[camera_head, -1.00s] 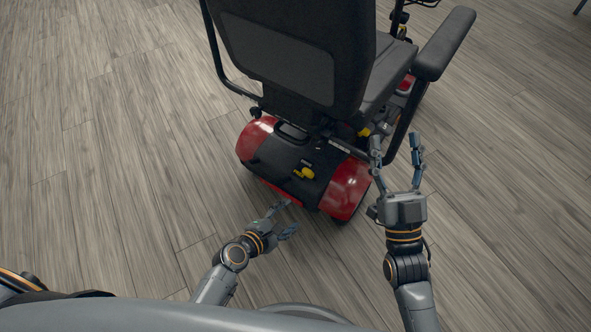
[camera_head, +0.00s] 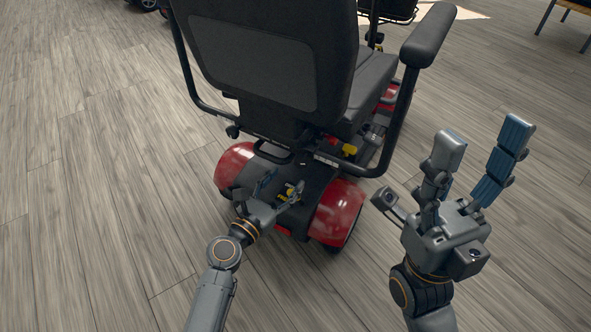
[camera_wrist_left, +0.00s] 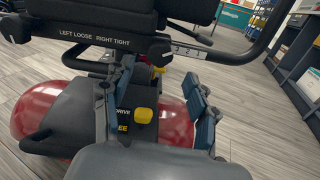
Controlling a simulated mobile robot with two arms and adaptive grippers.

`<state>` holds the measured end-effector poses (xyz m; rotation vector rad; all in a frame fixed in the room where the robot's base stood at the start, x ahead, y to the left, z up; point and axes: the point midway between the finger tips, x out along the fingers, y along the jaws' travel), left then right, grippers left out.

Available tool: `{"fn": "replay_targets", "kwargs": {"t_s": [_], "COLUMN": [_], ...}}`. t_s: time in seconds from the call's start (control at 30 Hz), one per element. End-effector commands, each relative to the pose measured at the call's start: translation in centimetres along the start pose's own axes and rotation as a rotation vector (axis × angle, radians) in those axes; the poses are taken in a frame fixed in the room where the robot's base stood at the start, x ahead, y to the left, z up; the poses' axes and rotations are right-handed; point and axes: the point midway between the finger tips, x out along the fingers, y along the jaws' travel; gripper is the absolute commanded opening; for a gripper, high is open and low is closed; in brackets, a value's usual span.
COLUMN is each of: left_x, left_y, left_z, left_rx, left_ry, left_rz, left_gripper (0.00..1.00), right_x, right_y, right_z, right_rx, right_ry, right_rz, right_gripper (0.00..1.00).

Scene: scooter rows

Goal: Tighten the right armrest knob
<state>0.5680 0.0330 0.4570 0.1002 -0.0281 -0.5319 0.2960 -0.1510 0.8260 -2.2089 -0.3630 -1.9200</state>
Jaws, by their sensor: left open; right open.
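The scooter (camera_head: 340,210) stands with its black seat back toward me. Its right armrest (camera_head: 430,35) runs down a bent black tube to a crossbar under the seat. The crossbar (camera_wrist_left: 95,38) reads "LEFT LOOSE RIGHT TIGHT" in the left wrist view. I cannot clearly pick out the right armrest knob; a dark rounded part (camera_wrist_left: 160,49) sits by the bar's right end. My left gripper (camera_head: 280,190) is open over the rear cover, its fingers also in the left wrist view (camera_wrist_left: 158,76). My right gripper (camera_head: 483,140) is open and empty, right of the armrest tube.
A yellow lever (camera_wrist_left: 143,115) stands on the rear cover between my left fingers. Another yellow part (camera_head: 348,149) is under the seat. A dark knob (camera_head: 233,131) is at the left armrest tube. Red fenders flank the cover.

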Motion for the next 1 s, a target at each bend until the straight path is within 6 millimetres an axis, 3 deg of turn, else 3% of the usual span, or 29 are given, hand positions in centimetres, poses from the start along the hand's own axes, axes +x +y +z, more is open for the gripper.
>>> {"fn": "replay_targets", "kwargs": {"t_s": [0.1, 0.3, 0.7, 1.0], "left_x": [2.5, 5.0, 5.7, 5.7], "left_y": [0.0, 0.0, 0.0, 0.0], "left_z": [-0.1, -0.1, -0.1, -0.1], "left_rx": [0.001, 0.0, 0.001, 0.001], "left_ry": [-0.002, -0.001, 0.001, 0.001], "left_rz": [0.0, -0.001, 0.0, 0.0], "left_gripper": [0.58, 0.58, 0.58, 0.04], "right_x": [0.0, 0.3, 0.7, 0.7], "right_y": [0.0, -0.1, -0.1, -0.1], "right_z": [0.1, 0.2, 0.3, 0.2], "right_rx": [-0.002, -0.005, -0.006, -0.006], "right_ry": [0.016, 0.034, 0.041, 0.042], "right_rz": [-0.006, -0.014, -0.017, -0.016], "right_gripper": [0.58, 0.58, 0.58, 0.58]}}
